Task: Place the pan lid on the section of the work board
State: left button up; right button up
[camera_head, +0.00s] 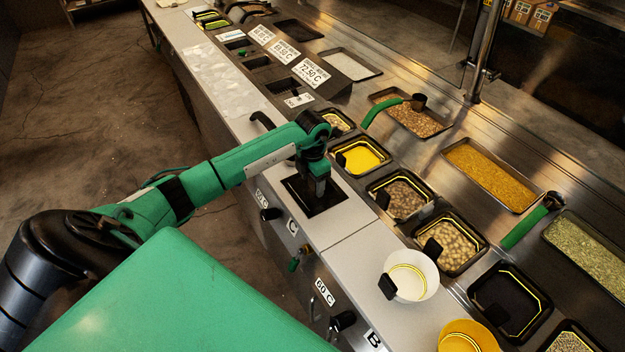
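My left gripper (320,194) reaches down from the left over the counter. Its fingertips are at or just above a black square panel (299,193) set on the pale counter top. I cannot tell whether this panel is the pan lid or an opening, nor whether the fingers hold anything. No other thing is clearly a pan lid. The work board seems to be the long pale counter surface (355,268) along the front edge, with a bare section farther back (222,95). My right gripper is not in view.
Pans of yellow food (362,156) and brown food (400,198) line the counter behind the gripper. A white bowl (410,276) and a yellow bowl (466,338) stand at the front right. Green-handled ladles (382,113) lie by the trays. Knobs (270,214) stick out from the counter's front.

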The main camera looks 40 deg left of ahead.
pick_arm(q)
jog(key=shift+r, duration=0.15)
jog(key=shift+r, duration=0.2)
notch_tip(320, 180, up, 12)
jog(key=b, duration=0.4)
jog(key=shift+f, duration=0.2)
